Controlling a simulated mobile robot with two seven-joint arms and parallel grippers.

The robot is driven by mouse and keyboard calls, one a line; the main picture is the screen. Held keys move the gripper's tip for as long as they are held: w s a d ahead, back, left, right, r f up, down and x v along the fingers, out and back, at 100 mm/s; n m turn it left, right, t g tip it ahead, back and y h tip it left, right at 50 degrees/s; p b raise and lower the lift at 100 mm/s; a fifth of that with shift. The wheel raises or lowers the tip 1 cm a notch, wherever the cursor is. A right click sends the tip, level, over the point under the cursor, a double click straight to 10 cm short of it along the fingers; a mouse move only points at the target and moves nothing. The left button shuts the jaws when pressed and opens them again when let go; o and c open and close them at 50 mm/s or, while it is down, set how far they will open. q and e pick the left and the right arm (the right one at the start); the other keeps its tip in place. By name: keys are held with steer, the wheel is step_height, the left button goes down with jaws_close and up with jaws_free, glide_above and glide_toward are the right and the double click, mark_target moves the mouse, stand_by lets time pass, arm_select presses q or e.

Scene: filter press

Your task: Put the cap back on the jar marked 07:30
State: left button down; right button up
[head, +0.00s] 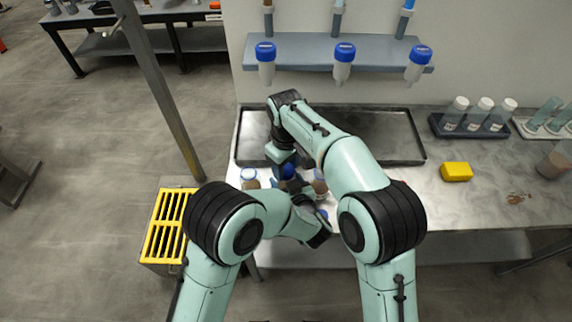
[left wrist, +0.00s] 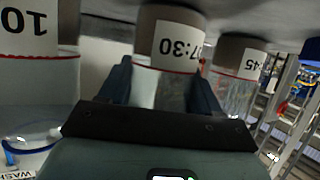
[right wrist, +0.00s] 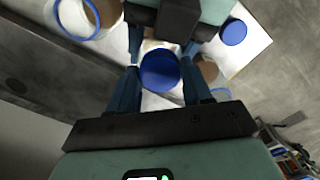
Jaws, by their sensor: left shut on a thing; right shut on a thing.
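My left gripper (left wrist: 162,80) is shut on the jar marked 07:30 (left wrist: 172,45), with one finger on each side of it. The jar has a white label, a red line and clear walls. My right gripper (right wrist: 160,65) is shut on a blue cap (right wrist: 160,72), held from above close to my left gripper. In the head view the cap (head: 289,170) shows below my right gripper (head: 287,163), near my left gripper (head: 297,187). The jar's mouth is hidden, so I cannot tell whether the cap touches it.
A neighbouring jar marked :45 (left wrist: 240,62) and one ending in 10 (left wrist: 28,35) flank the held jar. Another blue cap (right wrist: 233,32) lies apart on the white surface. A blue-rimmed container (right wrist: 78,18) stands nearby.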

steer(key=o, duration=1.2)
steer(key=shift+o, duration=0.2)
steer(key=shift+r, duration=0.1)
step_height(320, 180, up, 12)
arm_select(q)
steer(key=shift+c, duration=0.7)
jaws_free()
